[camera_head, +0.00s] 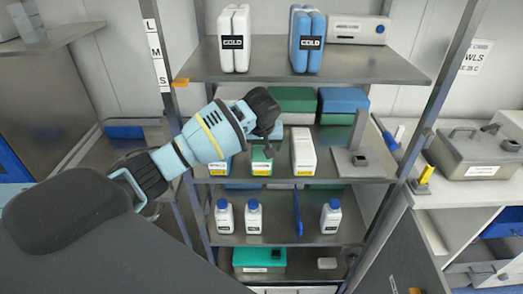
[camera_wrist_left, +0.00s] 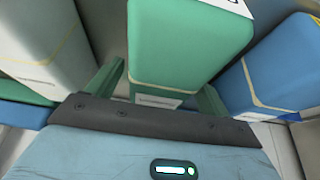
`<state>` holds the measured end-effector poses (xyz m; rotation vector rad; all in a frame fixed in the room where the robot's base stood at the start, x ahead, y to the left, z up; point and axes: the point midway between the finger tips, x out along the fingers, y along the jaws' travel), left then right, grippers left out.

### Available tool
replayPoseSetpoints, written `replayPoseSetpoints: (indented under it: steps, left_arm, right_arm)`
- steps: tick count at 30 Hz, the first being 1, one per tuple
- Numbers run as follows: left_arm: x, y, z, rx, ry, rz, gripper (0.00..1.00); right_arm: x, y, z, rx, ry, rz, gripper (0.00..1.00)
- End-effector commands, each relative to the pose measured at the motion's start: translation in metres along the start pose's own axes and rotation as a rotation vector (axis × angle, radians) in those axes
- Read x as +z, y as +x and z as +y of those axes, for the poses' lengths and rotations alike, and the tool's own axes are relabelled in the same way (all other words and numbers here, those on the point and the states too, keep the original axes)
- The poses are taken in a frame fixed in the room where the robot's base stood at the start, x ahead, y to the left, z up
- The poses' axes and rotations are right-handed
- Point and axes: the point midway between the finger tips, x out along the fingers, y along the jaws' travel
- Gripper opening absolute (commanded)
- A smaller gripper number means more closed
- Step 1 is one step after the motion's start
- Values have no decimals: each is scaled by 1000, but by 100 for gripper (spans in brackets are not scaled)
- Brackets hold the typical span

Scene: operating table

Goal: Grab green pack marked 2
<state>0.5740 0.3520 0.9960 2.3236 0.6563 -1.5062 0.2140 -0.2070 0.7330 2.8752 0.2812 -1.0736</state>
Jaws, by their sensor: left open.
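The green pack (camera_head: 261,162) stands on the middle shelf between a blue pack (camera_head: 222,168) and a tall white pack (camera_head: 303,152). A yellow label shows low on its front; the number is too small to read. My left gripper (camera_head: 265,142) is at its upper part and hides some of it. In the left wrist view the green pack (camera_wrist_left: 185,45) lies between the two spread fingers of my left gripper (camera_wrist_left: 160,92), with one finger on each side. I cannot tell whether they touch it. My right gripper is not in view.
The blue pack (camera_wrist_left: 272,72) and the whitish pack (camera_wrist_left: 45,40) stand close on either side. Green and blue boxes (camera_head: 340,104) stand behind. A metal stand (camera_head: 358,162) is at the right of the shelf. White bottles (camera_head: 254,217) stand on the shelf below.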

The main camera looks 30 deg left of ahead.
Motion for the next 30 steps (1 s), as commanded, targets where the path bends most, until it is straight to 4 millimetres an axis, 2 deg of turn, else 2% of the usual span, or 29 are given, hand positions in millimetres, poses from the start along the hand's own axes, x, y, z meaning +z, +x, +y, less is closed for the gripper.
replayPoseSetpoints:
  steps: [5,6,18,30]
  left_arm:
    - [0,0,0,0,0,0,80]
    - [0,0,0,0,0,0,77]
    - [0,0,0,1,0,0,25]
    - [-3,-6,1,3,-1,3,25]
  right_arm:
    - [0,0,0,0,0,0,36]
    - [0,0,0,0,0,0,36]
    - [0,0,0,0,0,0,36]
    - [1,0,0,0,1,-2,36]
